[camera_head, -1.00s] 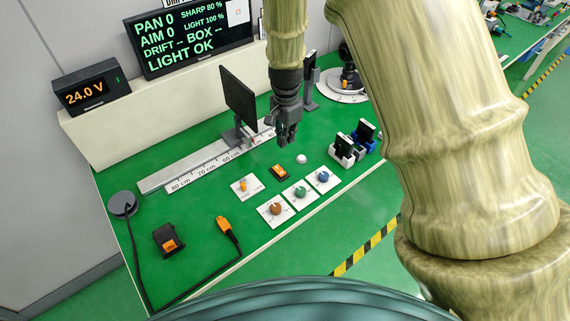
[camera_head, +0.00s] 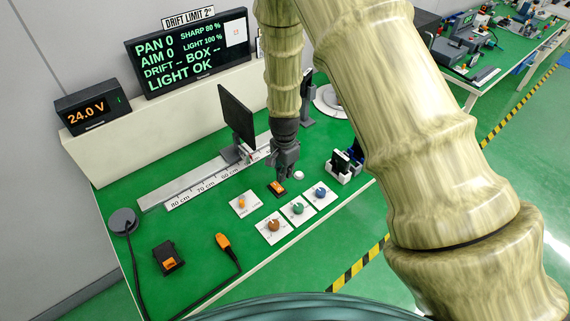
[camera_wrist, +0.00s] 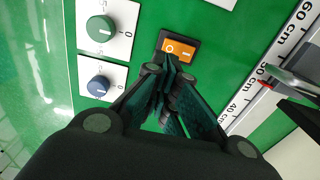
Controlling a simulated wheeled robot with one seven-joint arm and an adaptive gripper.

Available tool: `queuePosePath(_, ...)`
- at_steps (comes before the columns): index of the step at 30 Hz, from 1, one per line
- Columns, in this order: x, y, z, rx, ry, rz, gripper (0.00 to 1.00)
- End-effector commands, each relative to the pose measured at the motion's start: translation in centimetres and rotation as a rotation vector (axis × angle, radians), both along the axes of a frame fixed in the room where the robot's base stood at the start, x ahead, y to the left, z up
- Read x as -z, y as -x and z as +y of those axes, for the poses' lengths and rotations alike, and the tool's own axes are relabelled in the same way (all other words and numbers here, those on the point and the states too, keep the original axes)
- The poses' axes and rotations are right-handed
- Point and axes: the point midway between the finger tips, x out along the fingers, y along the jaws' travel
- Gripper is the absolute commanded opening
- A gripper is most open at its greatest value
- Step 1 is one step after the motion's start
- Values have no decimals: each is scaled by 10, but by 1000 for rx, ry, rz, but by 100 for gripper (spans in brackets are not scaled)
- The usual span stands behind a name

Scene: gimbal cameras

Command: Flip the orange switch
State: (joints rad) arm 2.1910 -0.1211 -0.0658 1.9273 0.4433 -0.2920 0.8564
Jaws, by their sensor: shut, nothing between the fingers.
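The orange switch (camera_head: 277,187) is a rocker in a black frame on the green table, just behind the row of round knobs. In the wrist view the switch (camera_wrist: 179,50) shows a white circle at one end and a line mark at the other. My gripper (camera_head: 284,179) is shut and empty, pointing down close above the switch. In the wrist view the fingertips (camera_wrist: 165,68) overlap the near edge of the switch frame. I cannot tell whether they touch it.
A ruled rail (camera_head: 195,182) with a black screen (camera_head: 237,115) stands behind. The front left has cables.

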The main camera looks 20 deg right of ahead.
Motion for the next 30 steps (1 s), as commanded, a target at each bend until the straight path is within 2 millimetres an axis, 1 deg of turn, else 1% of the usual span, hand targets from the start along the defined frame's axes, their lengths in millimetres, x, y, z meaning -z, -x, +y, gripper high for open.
queuePosePath(4,15,1,0,0,0,2,0)
queuePosePath(15,47,1,0,0,0,2,0)
queuePosePath(22,56,0,0,0,0,0,0)
queuePosePath(30,57,0,0,0,0,0,0)
